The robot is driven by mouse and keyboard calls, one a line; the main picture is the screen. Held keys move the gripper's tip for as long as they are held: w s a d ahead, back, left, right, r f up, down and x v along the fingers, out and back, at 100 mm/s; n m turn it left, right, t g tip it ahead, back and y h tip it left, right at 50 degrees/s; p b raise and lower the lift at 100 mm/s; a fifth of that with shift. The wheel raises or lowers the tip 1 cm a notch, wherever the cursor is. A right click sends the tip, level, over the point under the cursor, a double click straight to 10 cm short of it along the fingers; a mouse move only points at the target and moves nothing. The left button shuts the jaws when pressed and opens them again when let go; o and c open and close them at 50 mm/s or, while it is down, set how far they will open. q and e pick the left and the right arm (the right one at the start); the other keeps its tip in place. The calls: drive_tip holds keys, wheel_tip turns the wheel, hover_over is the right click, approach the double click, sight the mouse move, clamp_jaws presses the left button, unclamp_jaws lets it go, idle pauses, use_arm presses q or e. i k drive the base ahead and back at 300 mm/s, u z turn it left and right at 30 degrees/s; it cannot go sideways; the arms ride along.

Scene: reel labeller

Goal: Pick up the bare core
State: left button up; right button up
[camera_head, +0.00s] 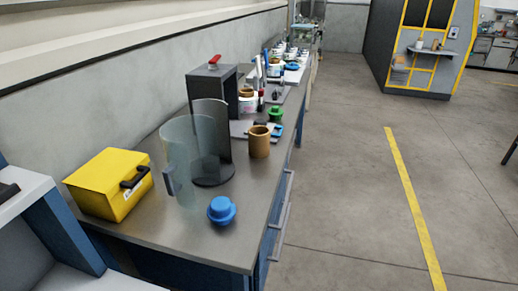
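A plain brown cylinder (259,145), which looks like the bare core, stands upright near the right edge of the grey workbench (232,243). Its top is open and no reel or label shows on it. A second brown cylindrical piece (246,92) shows farther back, on top of a pale item, partly hidden. Neither of my grippers is in view.
A yellow case (108,184), a clear curved guard (185,150), a dark curved stand (212,172) and a blue knobbed piece (221,210) occupy the near bench. A green piece (275,113) lies behind the brown cylinder. Open floor (345,200) lies to the right.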

sight(259, 142)
drive_tip(key=z, duration=1.55)
drive_tip(key=i, duration=2.05)
drive_tip(key=u, duration=2.65)
